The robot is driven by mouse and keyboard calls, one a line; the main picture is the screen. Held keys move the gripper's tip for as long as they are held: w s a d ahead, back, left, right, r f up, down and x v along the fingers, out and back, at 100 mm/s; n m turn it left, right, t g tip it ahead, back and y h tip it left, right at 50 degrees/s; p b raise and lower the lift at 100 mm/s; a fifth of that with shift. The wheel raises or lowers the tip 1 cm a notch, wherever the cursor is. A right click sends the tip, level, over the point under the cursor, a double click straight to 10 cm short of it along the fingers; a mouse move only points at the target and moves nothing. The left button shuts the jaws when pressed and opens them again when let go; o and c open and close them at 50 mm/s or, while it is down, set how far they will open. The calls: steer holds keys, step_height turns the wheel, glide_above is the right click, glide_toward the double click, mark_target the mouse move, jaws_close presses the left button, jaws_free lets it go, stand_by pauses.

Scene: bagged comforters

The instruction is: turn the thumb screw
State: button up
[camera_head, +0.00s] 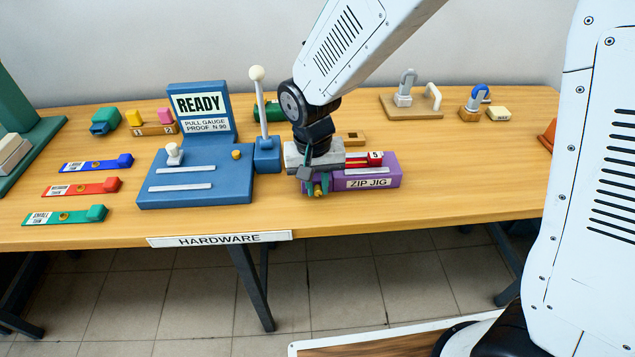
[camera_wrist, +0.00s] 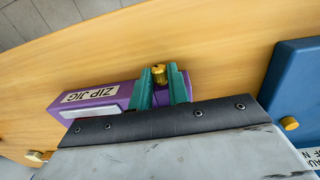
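The thumb screw (camera_wrist: 159,74) is a small brass knob at one end of the purple zip jig (camera_wrist: 100,96). In the head view the thumb screw (camera_head: 318,191) shows at the jig's left front end, partly hidden by the fingers. My gripper (camera_head: 316,186) points down over that end of the zip jig (camera_head: 367,183). In the wrist view my gripper's two green fingers (camera_wrist: 160,82) stand close on either side of the knob, which fills the narrow gap between them, so it appears shut on the knob. The gripper body hides part of the jig.
A blue pull gauge (camera_head: 205,175) with a tall white-knobbed lever (camera_head: 262,105) stands just left of my gripper. Colored strips (camera_head: 97,163) lie farther left. Clamps on wooden bases (camera_head: 408,104) stand at the back right. The table's right front is clear.

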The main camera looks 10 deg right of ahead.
jaws_close()
steer(key=shift+h, duration=0.3)
steer(key=h, duration=0.1)
steer(key=a+h, duration=0.1)
steer(key=h, duration=0.1)
steer(key=shift+f, duration=0.1)
steer(key=h, duration=0.5)
steer(key=shift+a+f+h, duration=0.3)
steer(key=shift+a, duration=0.05)
steer(key=o, duration=0.7)
jaws_free()
steer(key=shift+o, duration=0.2)
